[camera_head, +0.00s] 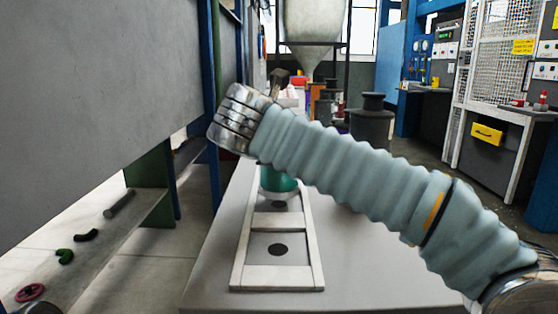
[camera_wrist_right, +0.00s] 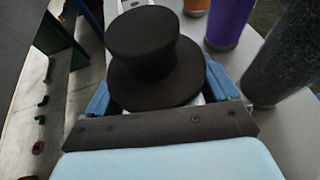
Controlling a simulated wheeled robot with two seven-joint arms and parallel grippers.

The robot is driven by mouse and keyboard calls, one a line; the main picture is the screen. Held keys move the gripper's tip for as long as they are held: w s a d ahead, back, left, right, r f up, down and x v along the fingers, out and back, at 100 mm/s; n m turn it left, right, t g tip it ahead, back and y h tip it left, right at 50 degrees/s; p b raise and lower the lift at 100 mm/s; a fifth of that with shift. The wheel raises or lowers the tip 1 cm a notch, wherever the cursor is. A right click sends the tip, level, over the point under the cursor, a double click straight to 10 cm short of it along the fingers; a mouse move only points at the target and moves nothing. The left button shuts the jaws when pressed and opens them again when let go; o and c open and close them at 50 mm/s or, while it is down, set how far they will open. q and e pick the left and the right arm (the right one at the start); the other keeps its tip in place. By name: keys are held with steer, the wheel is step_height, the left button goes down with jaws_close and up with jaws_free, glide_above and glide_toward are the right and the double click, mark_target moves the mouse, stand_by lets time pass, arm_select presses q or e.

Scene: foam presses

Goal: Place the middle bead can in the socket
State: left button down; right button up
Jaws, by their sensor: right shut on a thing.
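My right gripper (camera_wrist_right: 160,95) is shut on a can with a black, knob-topped lid (camera_wrist_right: 150,45), one blue finger on each side. The can's body is hidden below its wide lid in the right wrist view. In the head view my right arm crosses from the right and hides the gripper. A teal-green can body (camera_head: 278,182) shows just below the arm, over the pale socket frame (camera_head: 278,277). I cannot tell its full height or whether it touches the frame. The near bay of the frame has an empty dark round socket (camera_head: 278,249). My left gripper is out of view.
A dark grey can (camera_head: 370,125), a purple can (camera_wrist_right: 229,22) and an orange can (camera_wrist_right: 196,5) stand to the right and behind. The grey table (camera_head: 375,260) is clear at the front right. A large grey panel (camera_head: 95,90) borders the left.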

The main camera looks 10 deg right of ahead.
steer(key=shift+s+f, duration=0.1)
steer(key=shift+f, duration=1.05)
steer(key=shift+f, duration=0.1)
steer(key=o, duration=1.1)
steer(key=shift+c, duration=0.2)
steer(key=shift+s+a, duration=0.1)
steer(key=shift+s, duration=0.1)
steer(key=v, duration=1.1)
steer(key=shift+s+r+p, duration=0.25)
steer(key=shift+r+p, duration=0.1)
steer(key=shift+r, duration=0.05)
